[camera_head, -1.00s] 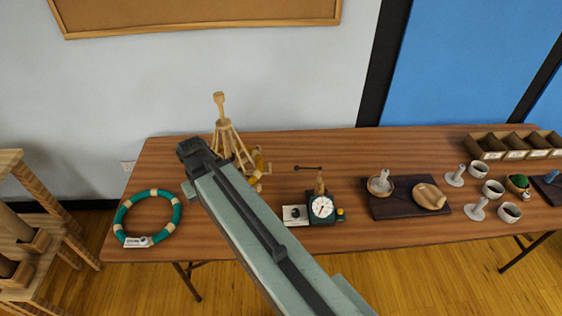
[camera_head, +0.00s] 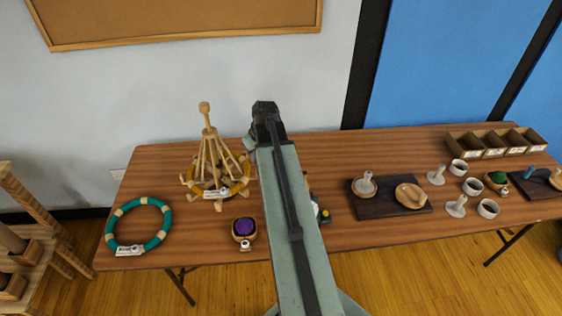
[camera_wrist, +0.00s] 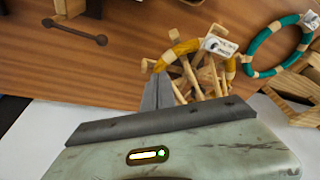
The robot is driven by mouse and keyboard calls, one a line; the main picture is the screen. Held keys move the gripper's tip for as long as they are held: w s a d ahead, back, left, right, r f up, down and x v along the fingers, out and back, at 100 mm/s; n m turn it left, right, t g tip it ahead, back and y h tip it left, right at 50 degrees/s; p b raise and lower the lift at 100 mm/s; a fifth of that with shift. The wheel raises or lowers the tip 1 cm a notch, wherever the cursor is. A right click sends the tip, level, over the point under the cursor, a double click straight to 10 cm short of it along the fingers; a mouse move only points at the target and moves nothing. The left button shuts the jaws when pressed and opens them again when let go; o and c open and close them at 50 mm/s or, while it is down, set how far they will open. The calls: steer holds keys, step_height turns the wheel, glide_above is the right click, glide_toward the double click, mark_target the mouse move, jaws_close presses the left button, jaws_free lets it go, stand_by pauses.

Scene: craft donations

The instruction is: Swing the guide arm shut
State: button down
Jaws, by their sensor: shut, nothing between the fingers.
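A thin dark rod (camera_wrist: 75,32) with a knob at each end lies over the table at upper left in the wrist view; it may be the guide arm. A wooden part (camera_wrist: 70,8) shows beside it, cut off by the frame's top edge. In the head view my arm hides the rod and most of the small dial device (camera_head: 320,211). My gripper (camera_wrist: 158,92) is shut and empty, apart from the rod, with the wooden yarn stand (camera_head: 207,160) behind its fingers in the wrist view.
The stand carries a yellow skein (camera_head: 236,187) with a label. A teal ring (camera_head: 112,222) lies at left, a purple ball (camera_head: 243,226) in a bowl at the front. A dark board (camera_head: 385,210) and several white cups are to the right. Bare table lies between stand and ring.

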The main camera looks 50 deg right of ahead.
steer(key=s+d+r, duration=0.1)
steer(key=s+d, duration=0.2)
steer(key=d, duration=0.6)
steer(key=b+x, duration=1)
steer(key=x, duration=0.1)
steer(key=shift+t+h, duration=0.3)
steer(key=s, duration=0.4)
steer(key=shift+a+r, duration=0.15)
steer(key=shift+r, duration=0.15)
